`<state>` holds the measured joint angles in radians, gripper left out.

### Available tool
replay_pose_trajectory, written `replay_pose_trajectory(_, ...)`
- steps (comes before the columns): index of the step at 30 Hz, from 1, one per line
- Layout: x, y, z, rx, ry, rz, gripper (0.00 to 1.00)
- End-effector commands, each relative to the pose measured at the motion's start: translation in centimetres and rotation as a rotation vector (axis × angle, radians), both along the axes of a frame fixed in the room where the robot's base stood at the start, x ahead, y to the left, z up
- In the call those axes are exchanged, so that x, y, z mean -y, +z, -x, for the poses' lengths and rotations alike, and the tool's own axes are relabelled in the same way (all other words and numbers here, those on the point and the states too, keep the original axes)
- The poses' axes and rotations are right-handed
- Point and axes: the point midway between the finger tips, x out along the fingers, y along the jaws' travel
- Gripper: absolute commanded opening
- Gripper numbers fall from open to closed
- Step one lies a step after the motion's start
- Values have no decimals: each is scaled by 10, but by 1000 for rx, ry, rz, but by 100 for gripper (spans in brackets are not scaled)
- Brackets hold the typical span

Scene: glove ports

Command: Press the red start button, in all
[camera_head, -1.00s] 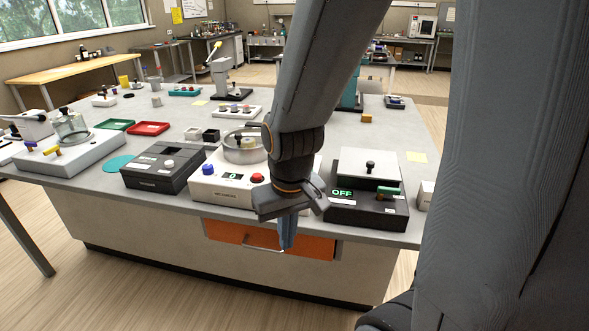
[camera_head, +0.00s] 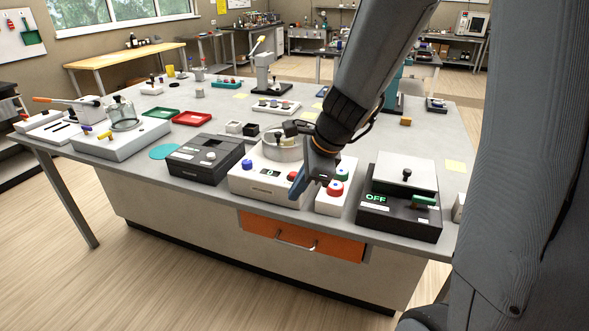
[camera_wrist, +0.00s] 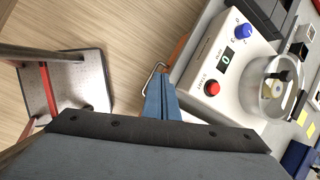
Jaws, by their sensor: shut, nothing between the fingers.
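A white machine (camera_head: 262,188) with a round metal bowl (camera_head: 283,148) on top stands at the table's front. Its front face has a blue knob (camera_head: 248,164), a small display showing 0 (camera_head: 268,174) and a red button (camera_head: 292,176). In the wrist view the red button (camera_wrist: 212,88) is clear, beside the display (camera_wrist: 225,63) and blue knob (camera_wrist: 243,31). My gripper (camera_head: 297,193) is shut and empty, just in front of and right of that red button. In the wrist view my blue fingers (camera_wrist: 160,92) lie left of the button, apart from it.
A second white box (camera_head: 330,207) with another red button (camera_head: 335,188) is close on the right. A black device reading OFF (camera_head: 400,212) stands further right. A dark box (camera_head: 205,160) is on the left. An orange drawer (camera_head: 300,238) with a handle is below.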

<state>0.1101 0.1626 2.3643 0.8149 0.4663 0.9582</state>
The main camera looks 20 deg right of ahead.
Motion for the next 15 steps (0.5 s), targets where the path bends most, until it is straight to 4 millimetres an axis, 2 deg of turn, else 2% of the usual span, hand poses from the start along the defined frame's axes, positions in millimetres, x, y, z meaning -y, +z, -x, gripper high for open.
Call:
replay_pose_trajectory(1,2,13,-19,-26,-211,-101,0)
replay_pose_trajectory(3,6,28,-45,-67,-496,-255,0)
replay_pose_trajectory(6,14,47,-78,-124,-842,-462,0)
replay_pose_trajectory(10,27,66,-110,-189,-1158,-678,0)
replay_pose_trajectory(15,37,78,-129,-237,-1346,-824,0)
